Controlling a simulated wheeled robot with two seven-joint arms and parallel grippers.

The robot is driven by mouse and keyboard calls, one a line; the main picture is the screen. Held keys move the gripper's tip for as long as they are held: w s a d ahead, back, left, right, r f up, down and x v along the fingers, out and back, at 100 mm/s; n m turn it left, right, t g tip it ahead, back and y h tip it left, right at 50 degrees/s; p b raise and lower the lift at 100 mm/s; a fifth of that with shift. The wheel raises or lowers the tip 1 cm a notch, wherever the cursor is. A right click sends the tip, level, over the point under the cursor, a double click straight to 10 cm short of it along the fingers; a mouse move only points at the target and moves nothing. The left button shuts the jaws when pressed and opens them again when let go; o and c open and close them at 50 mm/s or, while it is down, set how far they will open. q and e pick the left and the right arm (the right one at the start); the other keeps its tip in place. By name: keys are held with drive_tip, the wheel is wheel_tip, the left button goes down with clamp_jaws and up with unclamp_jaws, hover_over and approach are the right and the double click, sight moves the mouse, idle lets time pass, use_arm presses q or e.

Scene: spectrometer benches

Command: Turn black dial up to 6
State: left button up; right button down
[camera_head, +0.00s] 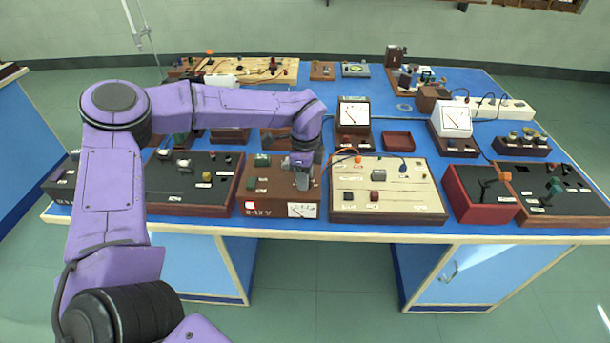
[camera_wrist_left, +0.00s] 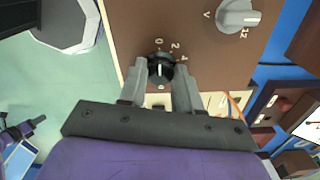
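The black dial (camera_wrist_left: 160,69) is a round knob with a white line on a brown panel (camera_wrist_left: 120,20). The numbers 0, 2 and 4 show beside it; the rest of its scale is hidden or unclear. The white line runs roughly toward the 0 mark. My left gripper (camera_wrist_left: 161,76) has one finger on each side of the dial, parted; I cannot tell whether they touch it. In the head view, my left gripper (camera_head: 303,178) points down at the brown instrument box (camera_head: 262,187) and hides the dial. My right gripper is not in view.
A grey knob (camera_wrist_left: 238,13) marked V and 12 sits on the same panel. A cream panel box (camera_head: 410,190) stands right of the brown box, and a black-topped box (camera_head: 218,175) stands left. An orange wire (camera_head: 340,155) passes close to my left gripper.

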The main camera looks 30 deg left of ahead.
use_arm(q)
drive_tip(key=shift+m, duration=0.5)
drive_tip(key=m, duration=0.3)
drive_tip(key=shift+r+m, duration=0.1)
drive_tip(key=shift+m, duration=0.3)
drive_tip(key=m, duration=0.5)
drive_tip(key=shift+m+p, duration=0.3)
drive_tip(key=shift+p, duration=0.1)
drive_tip(key=m+p, duration=0.1)
drive_tip(key=m, duration=0.4)
drive_tip(key=shift+r+p, duration=0.1)
drive_tip(key=shift+p, duration=0.25)
drive_tip(key=m+p, duration=0.2)
drive_tip(key=m, duration=0.4)
drive_tip(key=o, duration=1)
drive_tip(key=shift+o, duration=0.2)
